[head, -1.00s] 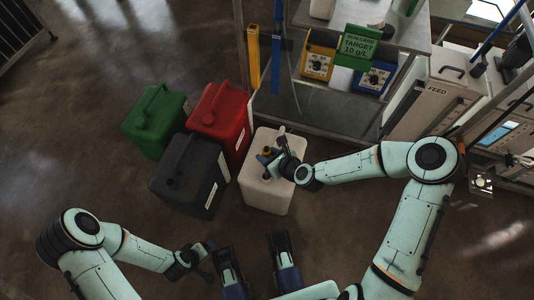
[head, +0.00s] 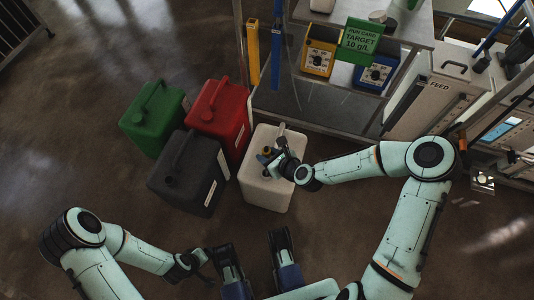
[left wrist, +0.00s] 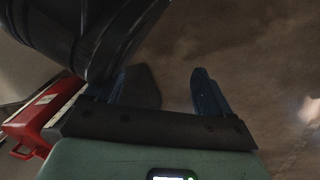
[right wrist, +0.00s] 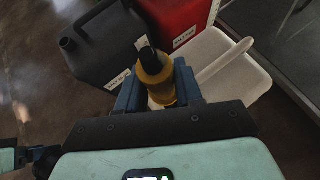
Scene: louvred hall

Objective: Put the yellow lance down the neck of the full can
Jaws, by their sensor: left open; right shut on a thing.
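My right gripper (right wrist: 160,95) is shut on the amber-yellow head of the lance (right wrist: 157,80), which has a black top. It is over the white can (head: 265,185), close to the can's top; the can also shows in the right wrist view (right wrist: 240,75). The lance's shaft does not show, and the gripper hides the neck, so I cannot tell how deep the lance sits. The can's fill level cannot be seen. My left gripper (left wrist: 160,92) is open and empty, held low over bare floor, away from the cans.
Green (head: 152,120), red (head: 218,115) and black (head: 185,172) cans stand close to the left of the white can. A yellow upright holder (head: 252,50) and a blue one (head: 277,55) are on the rack behind. Floor at the left is clear.

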